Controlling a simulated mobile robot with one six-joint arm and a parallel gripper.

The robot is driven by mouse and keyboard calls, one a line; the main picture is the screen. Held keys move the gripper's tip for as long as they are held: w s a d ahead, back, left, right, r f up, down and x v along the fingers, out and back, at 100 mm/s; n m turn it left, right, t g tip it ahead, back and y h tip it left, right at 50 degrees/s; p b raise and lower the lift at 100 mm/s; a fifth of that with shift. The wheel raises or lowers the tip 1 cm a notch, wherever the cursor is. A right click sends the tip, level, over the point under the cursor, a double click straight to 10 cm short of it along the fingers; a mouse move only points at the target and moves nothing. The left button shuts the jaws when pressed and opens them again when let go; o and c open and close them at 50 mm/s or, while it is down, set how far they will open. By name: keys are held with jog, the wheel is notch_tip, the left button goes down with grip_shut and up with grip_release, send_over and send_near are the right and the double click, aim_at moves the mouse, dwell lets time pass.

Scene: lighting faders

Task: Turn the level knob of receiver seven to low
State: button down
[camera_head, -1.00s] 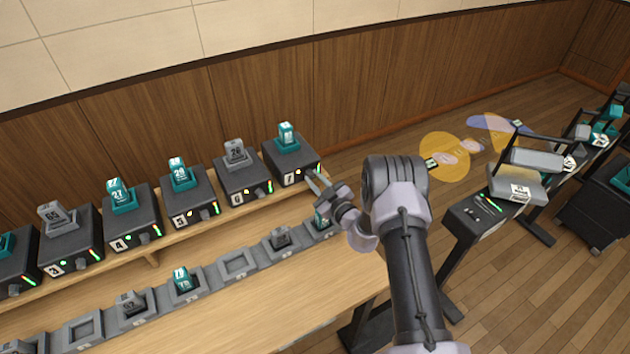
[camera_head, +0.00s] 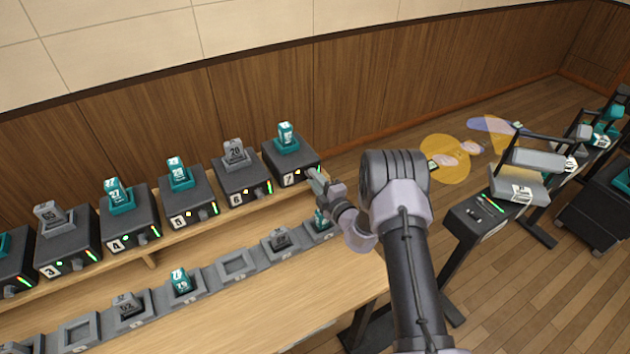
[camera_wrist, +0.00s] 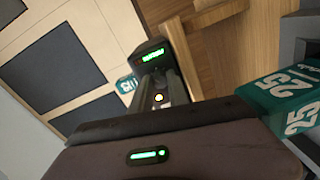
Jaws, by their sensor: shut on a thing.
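Receiver seven (camera_head: 306,167) is the dark box at the right end of the row on the shelf, with a "7" label on its front and a teal pack (camera_head: 286,139) on top. My gripper (camera_head: 317,177) is at the right part of its front, shut on the level knob. The gripper hides the knob, so its setting cannot be read. In the wrist view a dark surface with a green light strip (camera_wrist: 148,155) fills the bottom. A teal block (camera_wrist: 286,95) marked 25 shows at the right. The knob cannot be made out there.
Receiver six (camera_head: 243,178) stands just left of seven, with more receivers further left. A row of grey trays (camera_head: 236,265), some holding packs, lies on the wooden table (camera_head: 290,295) below. A dark stand (camera_head: 484,214) is to the right.

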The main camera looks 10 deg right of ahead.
jog(key=shift+a+f+n+t+h+b, duration=0.15)
jog(key=shift+n+b, duration=1.65)
jog(key=shift+n, duration=2.55)
jog(key=shift+r+n+t+h+b, duration=0.1)
jog(key=shift+n+t+b, duration=0.15)
jog(key=shift+n+b, duration=2.85)
jog(key=shift+a+f+n+t+h+b, duration=0.15)
jog(key=shift+n+b, duration=0.4)
jog(key=shift+n, duration=5)
jog(key=shift+d+r+n, duration=0.1)
jog(key=shift+r+n, duration=0.05)
jog(key=shift+n, duration=0.15)
jog(key=c, duration=1.3)
grip_release()
jog(key=shift+s, duration=0.1)
